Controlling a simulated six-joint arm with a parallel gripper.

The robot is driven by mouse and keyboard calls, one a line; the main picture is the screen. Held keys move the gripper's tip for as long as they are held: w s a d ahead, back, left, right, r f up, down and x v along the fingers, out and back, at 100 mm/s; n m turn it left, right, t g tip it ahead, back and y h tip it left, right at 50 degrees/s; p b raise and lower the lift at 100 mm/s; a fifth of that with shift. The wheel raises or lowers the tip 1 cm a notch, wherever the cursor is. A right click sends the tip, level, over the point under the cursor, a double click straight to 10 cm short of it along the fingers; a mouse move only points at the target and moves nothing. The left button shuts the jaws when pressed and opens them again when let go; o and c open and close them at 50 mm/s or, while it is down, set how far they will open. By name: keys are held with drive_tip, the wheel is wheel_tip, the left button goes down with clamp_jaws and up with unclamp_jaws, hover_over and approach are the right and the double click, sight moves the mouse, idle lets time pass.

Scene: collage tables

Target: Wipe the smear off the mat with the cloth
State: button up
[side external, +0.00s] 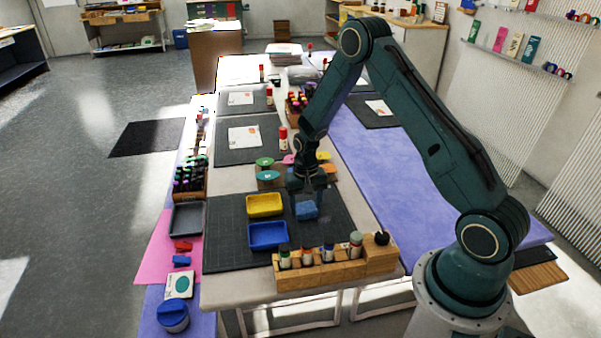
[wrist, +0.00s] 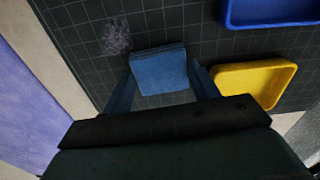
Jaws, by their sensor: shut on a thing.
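The blue folded cloth (side external: 307,210) is low over the dark gridded mat (side external: 225,215) in the side view. In the wrist view, my gripper (wrist: 160,84) is shut on the cloth (wrist: 158,70), with a finger on each side of it. I cannot tell whether the cloth touches the mat. A pale purplish smear (wrist: 116,37) shows on the mat (wrist: 190,18) in the wrist view, just up and left of the cloth and apart from it. In the side view my gripper (side external: 307,197) is above the cloth, and I cannot make out the smear.
A yellow tray (side external: 264,205) and a blue tray (side external: 268,236) stand on the mat left of the cloth. A wooden rack (side external: 335,270) with several bottles runs along the near edge. The mat's left part is clear.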

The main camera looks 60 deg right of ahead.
sight(305, 207)
drive_tip(key=shift+w+d, duration=0.15)
drive_tip(key=shift+d, duration=0.1)
drive_tip(key=shift+a+r, duration=0.15)
drive_tip(key=shift+r, duration=2.25)
drive_tip(key=shift+r, duration=0.15)
drive_tip(key=shift+s+a+r, duration=0.3)
drive_tip(key=shift+r, duration=0.2)
drive_tip(key=shift+m, duration=0.5)
drive_tip(key=shift+s+a+r, duration=1.4)
drive_tip(key=shift+s+r, duration=0.35)
drive_tip(key=shift+r, duration=0.6)
drive_tip(key=shift+s+a+r, duration=1.35)
drive_tip(key=shift+s+r, duration=0.35)
drive_tip(key=shift+r, duration=0.7)
drive_tip(key=shift+s+a+r, duration=1.4)
drive_tip(key=shift+s+r, duration=0.35)
drive_tip(key=shift+r, duration=0.6)
